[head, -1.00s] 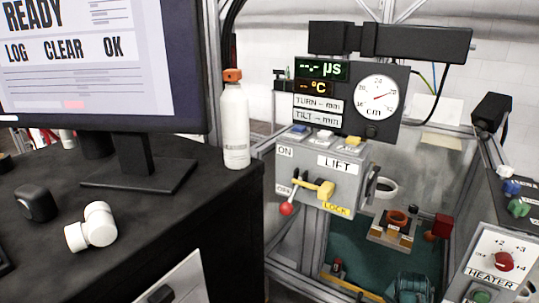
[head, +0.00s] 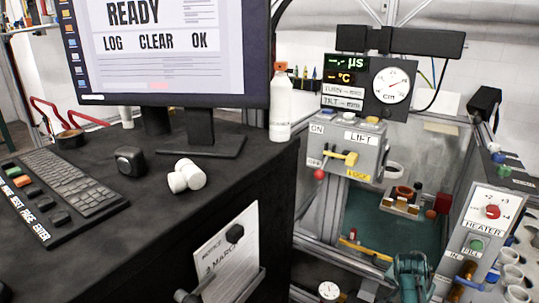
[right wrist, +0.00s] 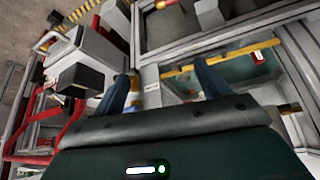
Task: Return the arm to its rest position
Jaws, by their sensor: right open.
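My right gripper (right wrist: 165,84) shows in the right wrist view, its two dark blue fingers spread apart with nothing between them. Its dark green body fills the bottom of that view. In the head view a teal part (head: 410,277), which looks like my right arm, stands at the bottom edge, in front of the gantry frame; its fingers cannot be made out there. My left gripper is in neither view.
A black desk (head: 150,245) with a keyboard (head: 62,190), monitor (head: 165,50) and white bottle (head: 281,106) fills the left. The grey lift box (head: 348,148), teal-floored tank (head: 375,225) and heater panel (head: 488,215) stand right. Red rails (right wrist: 75,110) show in the wrist view.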

